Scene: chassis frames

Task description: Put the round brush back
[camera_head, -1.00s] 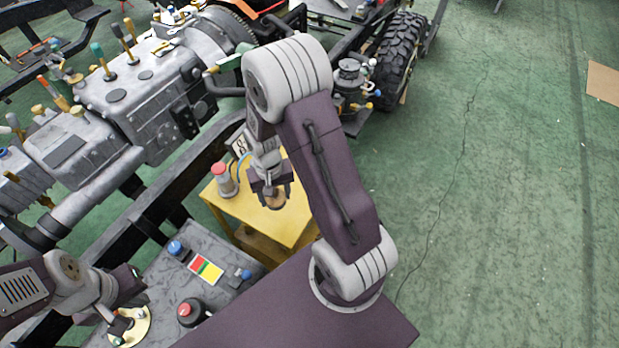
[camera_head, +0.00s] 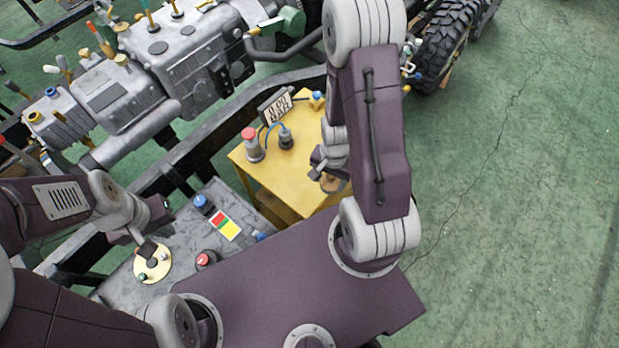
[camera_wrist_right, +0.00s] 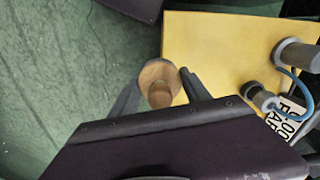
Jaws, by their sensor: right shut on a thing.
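The round brush (camera_head: 331,184), with a round wooden body, is in my right gripper (camera_head: 325,172) near the right edge of the yellow table. In the right wrist view the brush (camera_wrist_right: 158,82) sits between the fingers of the right gripper (camera_wrist_right: 160,92), which are shut on it. It overlaps the table's edge in that view, with green floor beside it. Its underside is hidden. My left gripper (camera_head: 148,247) is over a brass disc on the grey bench at lower left; its fingers are too small to tell open or shut.
The yellow table (camera_head: 275,175) carries a red-topped cylinder (camera_head: 253,146), a small gauge-like fitting (camera_head: 286,138) with a blue hose, and a display sign (camera_head: 276,106). The grey bench (camera_head: 185,250) holds the brass disc (camera_head: 153,272) and knobs. A black chassis rail and gearbox (camera_head: 190,75) stand behind.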

